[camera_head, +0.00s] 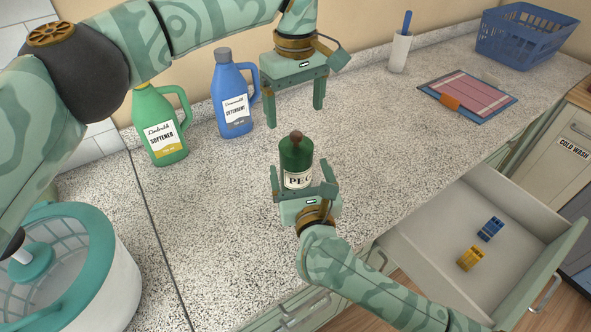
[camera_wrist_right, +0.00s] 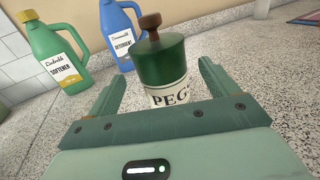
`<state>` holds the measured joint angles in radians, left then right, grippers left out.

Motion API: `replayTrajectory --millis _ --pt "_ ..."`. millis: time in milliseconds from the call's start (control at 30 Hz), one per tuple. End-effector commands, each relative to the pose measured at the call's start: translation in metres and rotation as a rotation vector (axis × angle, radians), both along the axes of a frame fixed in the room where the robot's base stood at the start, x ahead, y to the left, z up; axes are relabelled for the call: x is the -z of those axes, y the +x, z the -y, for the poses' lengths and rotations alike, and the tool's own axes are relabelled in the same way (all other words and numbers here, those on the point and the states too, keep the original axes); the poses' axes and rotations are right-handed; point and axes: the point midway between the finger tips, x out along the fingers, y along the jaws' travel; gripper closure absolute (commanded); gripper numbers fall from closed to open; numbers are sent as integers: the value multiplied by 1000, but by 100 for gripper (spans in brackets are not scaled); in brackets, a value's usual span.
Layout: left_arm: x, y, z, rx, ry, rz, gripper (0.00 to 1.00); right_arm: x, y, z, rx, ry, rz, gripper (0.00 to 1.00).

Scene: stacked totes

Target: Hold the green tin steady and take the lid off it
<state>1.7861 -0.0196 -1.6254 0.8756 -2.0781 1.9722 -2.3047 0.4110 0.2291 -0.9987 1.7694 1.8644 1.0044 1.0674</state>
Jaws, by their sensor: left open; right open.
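The green tin (camera_head: 298,166) stands upright on the speckled counter, with a cream label reading PEG and a green lid with a brown knob (camera_head: 297,136) on top. In the right wrist view the tin (camera_wrist_right: 163,70) shows just ahead, between the finger lines. My right gripper (camera_head: 304,184) is open, low at the counter, with a finger on either side of the tin; whether either touches it I cannot tell. My left gripper (camera_head: 294,112) is open and empty, pointing down above and behind the tin. The tin's lower part is hidden by my right gripper.
A green softener bottle (camera_head: 160,125) and a blue detergent bottle (camera_head: 232,92) stand at the back left. A white cup (camera_head: 400,52), a clipboard (camera_head: 468,95) and a blue basket (camera_head: 527,35) are farther right. An open drawer (camera_head: 430,240) holds pegs. Counter right of the tin is clear.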

Motion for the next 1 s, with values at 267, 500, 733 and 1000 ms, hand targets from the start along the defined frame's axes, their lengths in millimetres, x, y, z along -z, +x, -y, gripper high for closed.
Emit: replayTrajectory --millis 267,500,733,1000 --pt "0 0 0 0 0 0 16 0 43 -8 0 -1 1 14" --pt "0 0 0 0 0 0 16 1 51 -10 1 0 -1 14" --pt "0 0 0 0 0 0 16 1 51 -9 0 0 0 33" --pt "-3 1 0 -1 -1 6 8 1 50 -9 1 0 -1 81"
